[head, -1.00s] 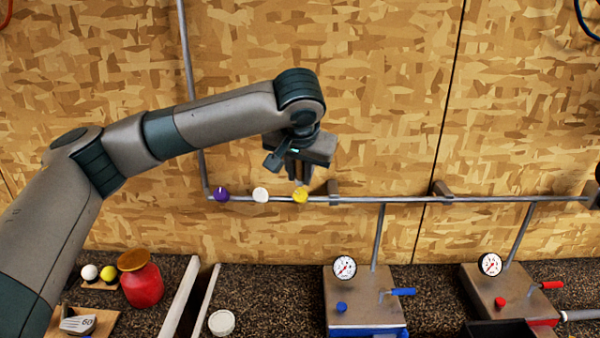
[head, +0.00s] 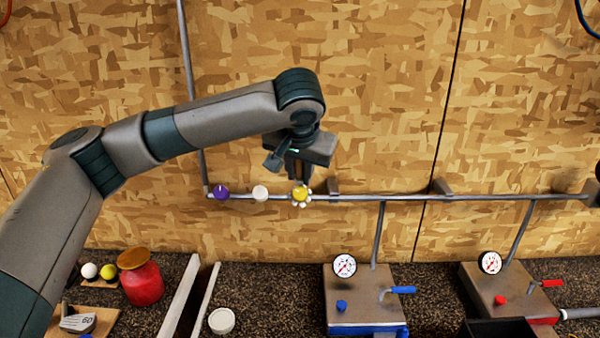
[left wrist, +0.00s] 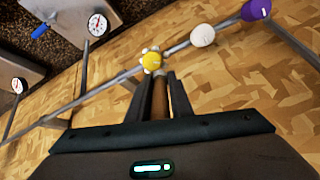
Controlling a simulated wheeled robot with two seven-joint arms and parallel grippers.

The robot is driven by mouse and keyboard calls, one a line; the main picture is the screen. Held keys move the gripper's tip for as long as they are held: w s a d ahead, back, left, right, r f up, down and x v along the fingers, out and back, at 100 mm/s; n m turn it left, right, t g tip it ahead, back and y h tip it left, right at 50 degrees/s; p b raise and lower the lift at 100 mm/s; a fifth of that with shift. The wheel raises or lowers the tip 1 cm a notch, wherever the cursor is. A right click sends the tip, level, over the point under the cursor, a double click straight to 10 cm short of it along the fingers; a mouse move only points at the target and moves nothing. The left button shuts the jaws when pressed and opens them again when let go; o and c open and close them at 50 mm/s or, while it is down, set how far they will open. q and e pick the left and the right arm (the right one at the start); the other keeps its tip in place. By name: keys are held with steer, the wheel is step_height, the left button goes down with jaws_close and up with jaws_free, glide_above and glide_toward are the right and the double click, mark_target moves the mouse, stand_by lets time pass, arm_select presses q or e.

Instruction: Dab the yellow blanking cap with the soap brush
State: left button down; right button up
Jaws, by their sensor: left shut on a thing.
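The yellow blanking cap (head: 300,195) sits on the thin grey pipe along the wall. White blobs, like suds, ring it; the cap and blobs also show in the left wrist view (left wrist: 152,62). My left gripper (head: 297,175) points down just above the cap. In the left wrist view, my left gripper (left wrist: 154,86) is shut on the brown handle of the soap brush (left wrist: 160,100). The brush's far end is at the cap, and its tip is hard to make out there. My right gripper is not in view.
A white cap (head: 260,194) and a purple cap (head: 221,192) are left of the yellow one on the pipe (head: 400,199). Below stand blue-handled (head: 366,310) and red-handled (head: 510,295) gauge boxes. A red jar (head: 143,285) and a white round lid (head: 221,321) are lower left.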

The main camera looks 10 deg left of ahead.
arm_select(q)
steer(key=shift+r+p, duration=2.7)
steer(key=shift+r, duration=0.8)
